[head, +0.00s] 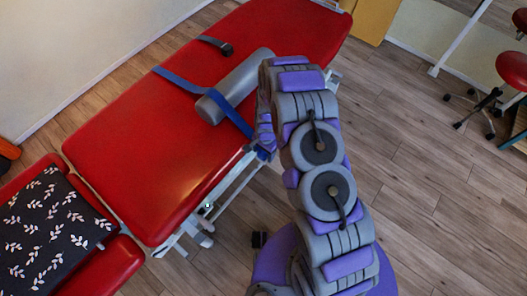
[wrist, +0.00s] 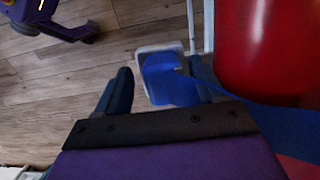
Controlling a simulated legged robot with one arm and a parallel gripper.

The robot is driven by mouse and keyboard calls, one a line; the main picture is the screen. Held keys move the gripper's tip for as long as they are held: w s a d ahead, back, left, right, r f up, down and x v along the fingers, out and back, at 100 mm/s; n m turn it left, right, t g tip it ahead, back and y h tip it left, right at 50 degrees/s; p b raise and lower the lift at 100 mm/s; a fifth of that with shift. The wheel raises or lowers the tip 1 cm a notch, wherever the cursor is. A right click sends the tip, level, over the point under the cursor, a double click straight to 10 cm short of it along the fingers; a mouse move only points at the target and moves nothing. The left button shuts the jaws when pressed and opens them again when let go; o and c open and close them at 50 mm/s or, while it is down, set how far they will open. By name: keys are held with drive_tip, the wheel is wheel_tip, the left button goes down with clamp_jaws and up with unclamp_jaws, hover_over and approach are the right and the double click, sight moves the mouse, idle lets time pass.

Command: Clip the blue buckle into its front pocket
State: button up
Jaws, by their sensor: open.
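A blue piece that looks like the blue buckle (wrist: 172,86) lies between my gripper's fingers in the wrist view, nearer the right one. It overlaps a white rounded holder (wrist: 143,55), probably the front pocket, beside the red table. Whether the buckle sits inside or in front of it I cannot tell. A blue strap (wrist: 285,123) runs from there to the right. My gripper (wrist: 160,80) is open, with dark fingers on either side of the blue piece. In the head view my gripper (head: 265,148) is at the table's right edge, mostly hidden by my arm.
The red treatment table (head: 130,150) carries a grey bolster (head: 240,82) with the blue strap (head: 180,80) across it. A patterned pillow (head: 50,225) lies on the lower left section. Red stools (head: 512,70) stand at the far right. The wooden floor (head: 430,170) right of my arm is clear.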

drive_tip(key=shift+w+r, duration=0.1)
drive_tip(key=shift+w, duration=0.05)
wheel_tip(320, 180, up, 17)
drive_tip(key=w+d+p, duration=0.1)
drive_tip(key=p, duration=0.2)
drive_tip(key=shift+w+p, duration=0.15)
drive_tip(key=shift+p, duration=0.15)
drive_tip(key=shift+r, duration=0.1)
